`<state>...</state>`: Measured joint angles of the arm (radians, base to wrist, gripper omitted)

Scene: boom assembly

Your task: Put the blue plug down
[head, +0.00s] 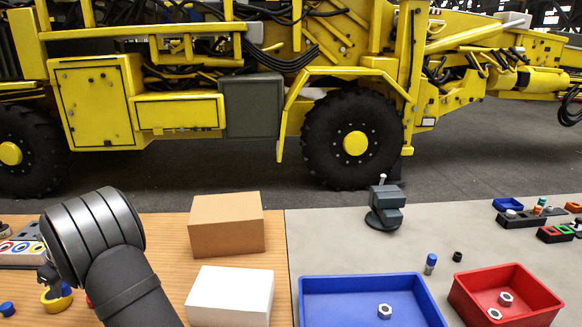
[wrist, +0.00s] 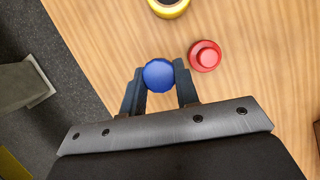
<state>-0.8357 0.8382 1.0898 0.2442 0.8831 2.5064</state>
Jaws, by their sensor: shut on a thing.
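My gripper (wrist: 159,72) is shut on the blue plug (wrist: 157,76), which sits between the two fingertips in the wrist view. The wood tabletop (wrist: 100,45) lies under it; I cannot tell whether the plug touches it. A red plug (wrist: 205,56) stands just right of the right finger, apart from the held plug. A yellow ring-shaped part (wrist: 168,7) is cut off at the top edge. In the head view my arm hides most of the gripper. The yellow part (head: 52,301) shows there beside the arm, with some blue close to it.
A grey connector panel (head: 20,252) lies at the left, with another blue piece (head: 7,309) in front. A brown box (head: 227,224) and a white box (head: 231,295) stand right of my arm. Blue (head: 370,285) and red (head: 462,296) trays lie farther right. Bare wood surrounds the plugs.

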